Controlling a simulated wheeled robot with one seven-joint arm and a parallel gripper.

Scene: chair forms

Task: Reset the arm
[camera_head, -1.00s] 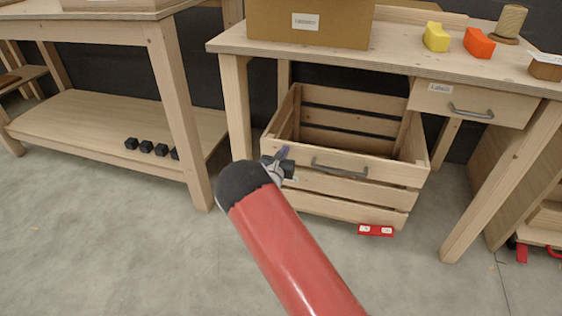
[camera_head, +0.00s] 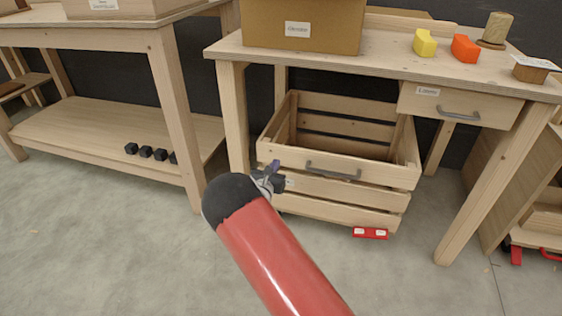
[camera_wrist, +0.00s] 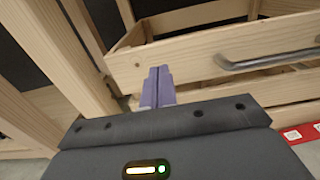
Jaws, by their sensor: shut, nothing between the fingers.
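My gripper (camera_wrist: 158,84) shows in the wrist view with its two purple fingers pressed together and nothing between them. In the head view my gripper (camera_head: 272,168) is small and partly hidden behind my red arm with its dark end. It is in front of the left part of a wooden slatted crate (camera_head: 335,189) under the workbench. The crate's front, with a grey handle (camera_wrist: 268,60), is ahead of the fingers in the wrist view. I cannot tell whether the fingers touch the crate.
The workbench (camera_head: 385,66) carries a cardboard box (camera_head: 303,22), a yellow piece (camera_head: 425,43), an orange piece (camera_head: 464,48) and a twine spool (camera_head: 497,28). A red object (camera_head: 370,233) lies on the floor by the crate. Another bench with a low shelf (camera_head: 90,127) stands left. The foreground floor is clear.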

